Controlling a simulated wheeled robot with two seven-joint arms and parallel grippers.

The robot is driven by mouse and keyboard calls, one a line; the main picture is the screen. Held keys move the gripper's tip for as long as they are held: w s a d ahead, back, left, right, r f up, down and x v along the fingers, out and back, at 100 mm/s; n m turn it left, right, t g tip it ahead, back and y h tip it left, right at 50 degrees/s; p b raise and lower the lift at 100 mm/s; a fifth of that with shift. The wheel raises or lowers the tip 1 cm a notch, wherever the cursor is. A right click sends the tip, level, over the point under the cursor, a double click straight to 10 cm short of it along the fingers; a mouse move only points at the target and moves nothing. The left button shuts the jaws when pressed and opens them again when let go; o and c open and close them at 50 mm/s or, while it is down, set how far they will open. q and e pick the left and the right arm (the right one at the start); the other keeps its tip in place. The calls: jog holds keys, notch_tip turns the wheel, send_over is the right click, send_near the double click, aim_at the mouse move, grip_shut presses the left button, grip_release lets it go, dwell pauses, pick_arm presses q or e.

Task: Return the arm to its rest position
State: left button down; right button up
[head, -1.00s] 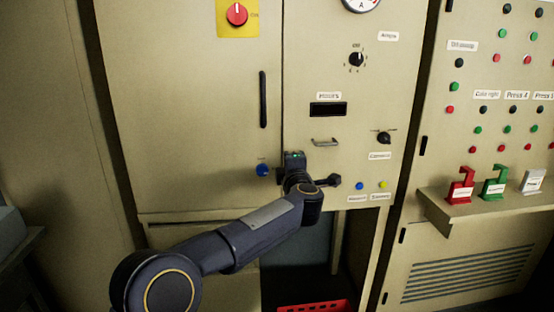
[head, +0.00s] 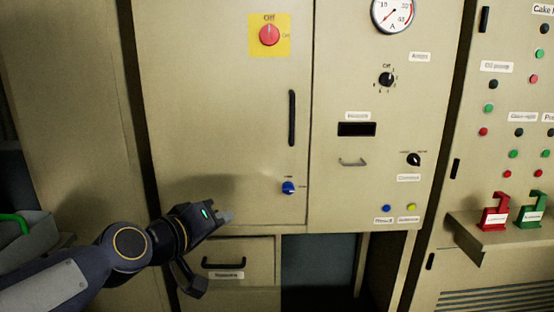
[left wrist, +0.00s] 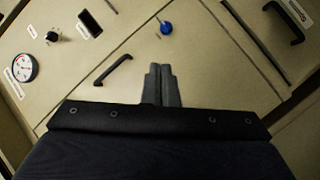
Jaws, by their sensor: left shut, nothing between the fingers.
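My left gripper (head: 226,217) is in front of the lower left part of the cabinet, below and left of the blue knob (head: 288,188). Its fingers are shut with nothing between them, and it touches nothing that I can make out. In the left wrist view the two fingers (left wrist: 163,84) lie together, pointing at the cabinet front, with the blue knob (left wrist: 166,28) beyond them. My left arm (head: 129,245) comes in from the lower left and is bent at the wrist. My right gripper is not in view.
The cabinet door (head: 220,110) has a red switch on a yellow plate (head: 269,35) and a black handle (head: 292,118). A drawer handle (head: 223,263) is just below the gripper. Red (head: 495,213) and green (head: 532,210) tags stand on a shelf at right. A grey bin (head: 22,240) is at left.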

pick_arm(q)
jog(key=s+a+f+m+g+y, duration=0.15)
jog(key=s+a+f+g, duration=0.3)
jog(key=s+f, duration=0.75)
jog(key=s+a+f+g+y, duration=0.25)
jog(key=s+a+f, duration=0.5)
jog(key=s, duration=0.75)
notch_tip(320, 180, up, 11)
jog(key=d+p, duration=0.2)
jog(key=p, duration=1)
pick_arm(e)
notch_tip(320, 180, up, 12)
pick_arm(q)
jog(key=shift+w+m, duration=0.1)
jog(key=shift+m, duration=0.15)
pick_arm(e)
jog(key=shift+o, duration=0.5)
